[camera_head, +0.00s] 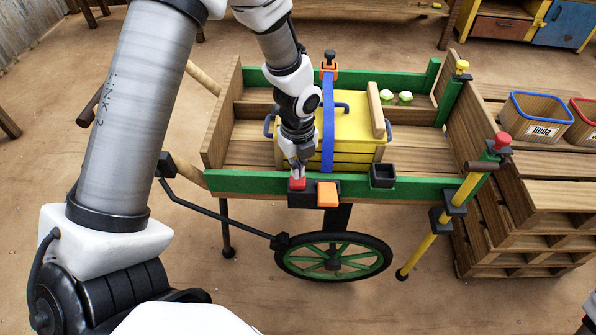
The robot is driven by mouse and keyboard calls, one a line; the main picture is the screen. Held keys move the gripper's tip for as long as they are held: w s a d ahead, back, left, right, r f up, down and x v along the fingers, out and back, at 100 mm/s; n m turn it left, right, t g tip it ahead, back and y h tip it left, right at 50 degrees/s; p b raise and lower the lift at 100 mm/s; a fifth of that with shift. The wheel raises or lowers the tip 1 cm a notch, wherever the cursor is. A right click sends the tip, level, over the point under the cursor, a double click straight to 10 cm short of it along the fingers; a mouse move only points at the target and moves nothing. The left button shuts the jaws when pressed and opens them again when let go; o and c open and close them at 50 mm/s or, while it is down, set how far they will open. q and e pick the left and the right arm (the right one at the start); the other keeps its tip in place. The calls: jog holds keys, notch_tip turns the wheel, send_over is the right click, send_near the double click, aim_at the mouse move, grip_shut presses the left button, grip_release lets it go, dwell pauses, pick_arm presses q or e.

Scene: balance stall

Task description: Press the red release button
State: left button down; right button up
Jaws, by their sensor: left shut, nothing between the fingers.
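The red release button (297,184) sits on a dark box at the cart's green front rail, left of an orange block (327,194). My left gripper (297,174) points down with its fingertips right at the top of the red button. It is shut and holds nothing. It seems to touch the button, but I cannot tell how far the button is pressed in. The gripper hides part of the button's back side. My right gripper is not in view.
A yellow crate (357,121) with a blue strap (328,125) stands on the wooden cart behind the button. A small black open box (382,175) sits on the rail to the right. A pallet stack (527,215) stands right of the cart, with baskets on it.

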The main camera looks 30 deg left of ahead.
aim_at(297, 181)
pick_arm(q)
jog(key=shift+f, duration=0.1)
dwell(0.4)
jog(key=shift+f+b, duration=0.7)
jog(key=shift+f, duration=0.75)
jog(key=shift+r+p, duration=1.55)
jog(key=shift+p, duration=0.2)
notch_tip(297, 181, up, 5)
jog(key=p, duration=0.6)
jog(key=shift+r, duration=0.15)
